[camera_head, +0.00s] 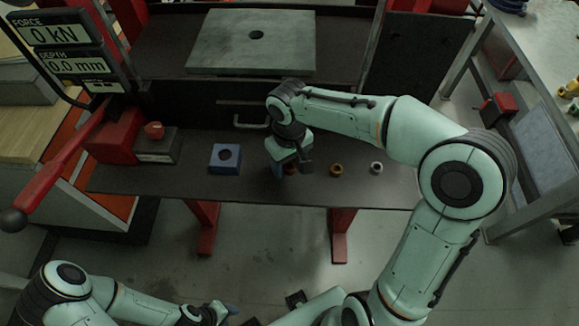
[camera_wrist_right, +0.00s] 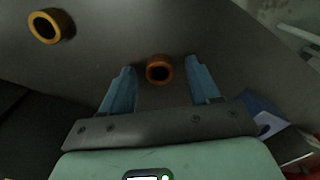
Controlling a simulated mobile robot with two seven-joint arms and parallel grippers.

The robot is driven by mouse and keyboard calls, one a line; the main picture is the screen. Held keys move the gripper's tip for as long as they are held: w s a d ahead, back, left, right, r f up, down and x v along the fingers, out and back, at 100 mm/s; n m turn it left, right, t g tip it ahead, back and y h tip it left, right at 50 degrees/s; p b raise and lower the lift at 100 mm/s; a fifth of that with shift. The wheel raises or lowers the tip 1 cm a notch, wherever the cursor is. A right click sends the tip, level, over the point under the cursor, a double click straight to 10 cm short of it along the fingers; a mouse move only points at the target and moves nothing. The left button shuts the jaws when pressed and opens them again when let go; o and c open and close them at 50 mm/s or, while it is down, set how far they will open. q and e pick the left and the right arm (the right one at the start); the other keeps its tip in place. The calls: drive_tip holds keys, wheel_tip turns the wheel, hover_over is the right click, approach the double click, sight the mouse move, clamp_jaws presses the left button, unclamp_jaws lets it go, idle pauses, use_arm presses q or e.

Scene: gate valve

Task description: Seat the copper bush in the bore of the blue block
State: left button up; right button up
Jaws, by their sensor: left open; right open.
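The blue block (camera_head: 225,158), with a dark round bore in its top, stands on the dark bench left of my right gripper (camera_head: 284,171). Part of the block shows at the lower right of the right wrist view (camera_wrist_right: 266,118). The copper bush (camera_wrist_right: 159,69) stands on the bench between the fingertips of my right gripper (camera_wrist_right: 160,74) as seen in that view. The gripper is open, with a visible gap on each side of the bush. In the head view the bush is mostly hidden by the gripper. My left gripper (camera_head: 228,311) is open and empty, low in front of the bench.
A brass-coloured bush (camera_head: 336,170) and a silver one (camera_head: 376,168) stand to the right; the wrist view shows a yellowish bush (camera_wrist_right: 50,26). A dark block with a reddish piece on top (camera_head: 155,145) stands left of the blue block. A grey plate (camera_head: 252,42) lies behind, above the bench.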

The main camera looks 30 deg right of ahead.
clamp_jaws()
drive_tip(key=shift+r, duration=0.15)
